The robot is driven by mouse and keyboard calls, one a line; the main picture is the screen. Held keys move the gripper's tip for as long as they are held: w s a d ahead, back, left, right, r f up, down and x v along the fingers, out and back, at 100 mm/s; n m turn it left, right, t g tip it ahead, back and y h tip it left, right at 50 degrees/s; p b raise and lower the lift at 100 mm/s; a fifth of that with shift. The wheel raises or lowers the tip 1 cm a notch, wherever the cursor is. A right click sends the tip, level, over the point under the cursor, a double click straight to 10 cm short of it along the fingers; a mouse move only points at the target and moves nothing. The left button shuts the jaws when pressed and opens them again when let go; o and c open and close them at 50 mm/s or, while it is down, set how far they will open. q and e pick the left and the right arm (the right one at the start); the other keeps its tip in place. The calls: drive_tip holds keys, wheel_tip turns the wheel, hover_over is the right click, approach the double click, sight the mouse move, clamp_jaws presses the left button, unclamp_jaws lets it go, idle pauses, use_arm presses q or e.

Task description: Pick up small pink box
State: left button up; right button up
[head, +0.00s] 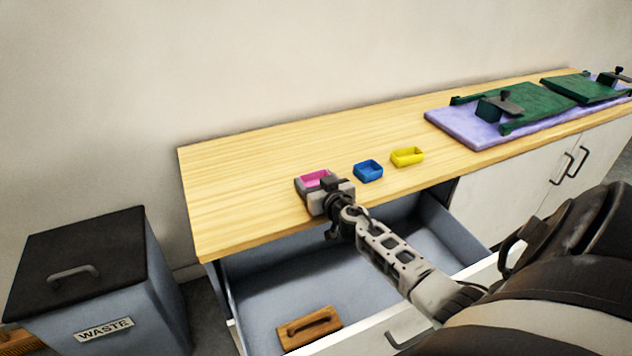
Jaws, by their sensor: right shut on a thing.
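The small pink box (315,179) is an open-topped box on the wooden tabletop, left of a blue box and a yellow box. My right gripper (319,188) is at the pink box and shut on it, covering its near side. I cannot tell whether the box touches the tabletop or is slightly above it. My left gripper is not in view.
The blue box (368,172) and yellow box (407,157) stand to the right. A purple board (462,131) with green pieces lies farther right. An open drawer (270,283) below holds a wooden block (310,335). A waste bin (140,285) stands left. The tabletop's left part is clear.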

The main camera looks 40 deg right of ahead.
wheel_tip(320, 180, up, 3)
drive_tip(key=shift+r+p, duration=0.15)
drive_tip(key=shift+p, duration=1)
drive_tip(key=s+a+r+p, duration=0.3)
drive_tip(key=s+r+p, duration=0.45)
drive_tip(key=s, duration=0.65)
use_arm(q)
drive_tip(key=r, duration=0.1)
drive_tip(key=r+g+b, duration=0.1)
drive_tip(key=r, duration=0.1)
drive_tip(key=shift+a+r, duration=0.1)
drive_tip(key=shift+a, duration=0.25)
use_arm(e)
drive_tip(key=s+a+r+n+y, duration=0.1)
drive_tip(key=a+r, duration=0.4)
drive_tip(key=a, duration=0.7)
drive_tip(key=s+a+r+n+y, duration=0.1)
drive_tip(key=a+r+y, duration=0.3)
drive_tip(key=a, duration=0.8)
wheel_tip(320, 180, up, 2)
drive_tip(key=shift+a+r+n+t, duration=0.15)
drive_tip(key=shift+a+n+t, duration=0.2)
drive_tip(key=shift+n, duration=0.45)
drive_tip(key=shift+w+d, duration=0.1)
drive_tip(key=shift+d, duration=0.05)
